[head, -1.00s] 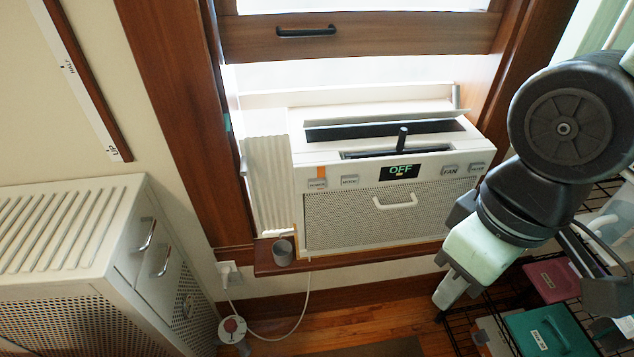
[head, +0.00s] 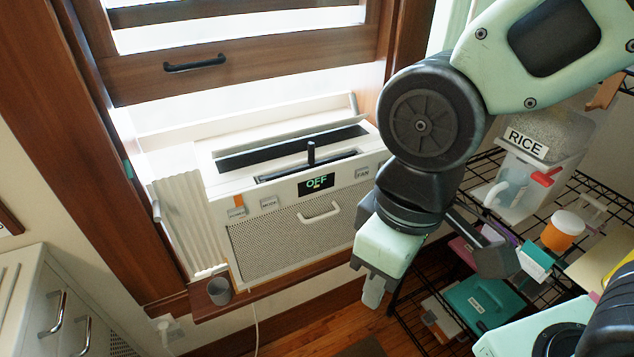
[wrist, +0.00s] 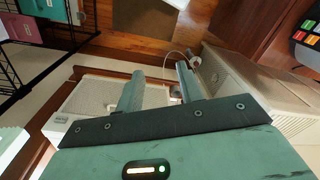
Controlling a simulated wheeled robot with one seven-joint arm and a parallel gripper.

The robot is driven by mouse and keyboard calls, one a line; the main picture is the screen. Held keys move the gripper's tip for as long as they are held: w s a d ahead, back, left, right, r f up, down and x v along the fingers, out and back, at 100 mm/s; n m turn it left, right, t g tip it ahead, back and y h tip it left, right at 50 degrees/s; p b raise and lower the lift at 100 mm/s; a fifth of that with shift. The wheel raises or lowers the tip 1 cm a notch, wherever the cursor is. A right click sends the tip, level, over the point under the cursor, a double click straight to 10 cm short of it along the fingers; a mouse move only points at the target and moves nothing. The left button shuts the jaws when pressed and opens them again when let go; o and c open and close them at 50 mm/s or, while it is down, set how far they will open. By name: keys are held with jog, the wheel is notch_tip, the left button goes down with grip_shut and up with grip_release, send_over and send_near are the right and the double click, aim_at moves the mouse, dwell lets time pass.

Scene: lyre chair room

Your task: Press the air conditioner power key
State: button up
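The air conditioner (head: 272,240) is a white window unit on a wooden sill, and its small display (head: 316,184) reads OFF. The power key (head: 237,213) is the leftmost button on its front strip, just under an orange mark; its label is too small to read surely. My gripper (head: 367,285) hangs in front of the unit's right end, well to the right of the power key and apart from it. In the wrist view my gripper (wrist: 158,88) has two fingers spread apart with nothing between them. The unit (wrist: 85,97) shows partly hidden behind the fingers there.
A grey cup (head: 219,291) stands on the sill below the unit's left end. A wire rack (head: 480,200) with a rice bin (head: 540,150) and boxes stands at right. A pale cabinet (head: 50,310) is at lower left.

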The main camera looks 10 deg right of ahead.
grip_shut()
dwell(1.9)
